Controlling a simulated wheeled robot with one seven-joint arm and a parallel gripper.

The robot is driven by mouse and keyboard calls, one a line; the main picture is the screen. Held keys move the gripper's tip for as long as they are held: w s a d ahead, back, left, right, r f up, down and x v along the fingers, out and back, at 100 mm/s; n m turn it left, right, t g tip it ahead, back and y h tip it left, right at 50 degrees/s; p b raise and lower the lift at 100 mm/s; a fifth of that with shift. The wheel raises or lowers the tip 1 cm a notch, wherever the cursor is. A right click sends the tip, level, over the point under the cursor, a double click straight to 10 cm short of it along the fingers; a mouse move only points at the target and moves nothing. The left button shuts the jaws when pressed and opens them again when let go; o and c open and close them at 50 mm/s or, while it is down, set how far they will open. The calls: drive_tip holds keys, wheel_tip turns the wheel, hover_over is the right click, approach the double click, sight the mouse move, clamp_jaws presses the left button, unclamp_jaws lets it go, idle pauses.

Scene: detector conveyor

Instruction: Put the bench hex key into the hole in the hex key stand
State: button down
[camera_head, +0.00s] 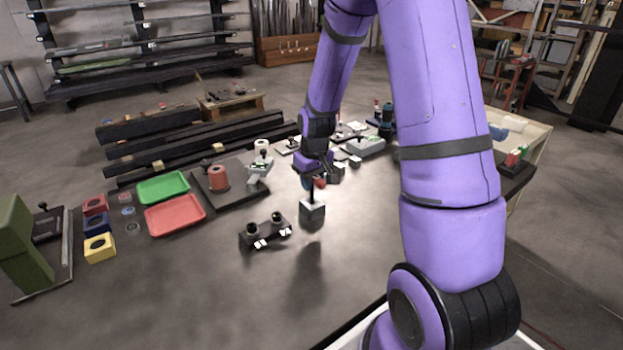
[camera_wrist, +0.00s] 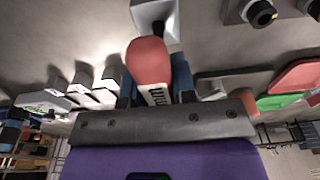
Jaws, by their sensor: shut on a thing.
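My gripper (camera_head: 313,183) points down and is shut on the bench hex key. In the wrist view, the key's red handle (camera_wrist: 148,60) sits between my two blue fingers (camera_wrist: 183,78). Its dark shaft (camera_wrist: 158,28) points away from my gripper toward the pale block that I take as the hex key stand (camera_wrist: 173,12). In the head view the stand (camera_head: 312,211) stands on the floor-coloured surface right below my gripper, with the shaft reaching down to its top. The hole is hidden, so I cannot tell whether the tip is in it.
A dark block with two black knobs (camera_head: 263,234) stands just left of the stand. Red (camera_head: 175,214) and green (camera_head: 163,187) trays lie further left. Several grey parts (camera_head: 365,147) stand behind my gripper. The surface in front of the stand is clear.

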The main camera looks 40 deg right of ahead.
drive_tip(key=c, duration=0.8)
unclamp_jaws()
drive_tip(key=shift+c, duration=0.2)
drive_tip(key=r, duration=0.7)
drive_tip(key=s+r, duration=0.1)
drive_tip(key=r, duration=0.2)
drive_tip(key=shift+s+r, duration=0.1)
drive_tip(key=shift+r, duration=0.2)
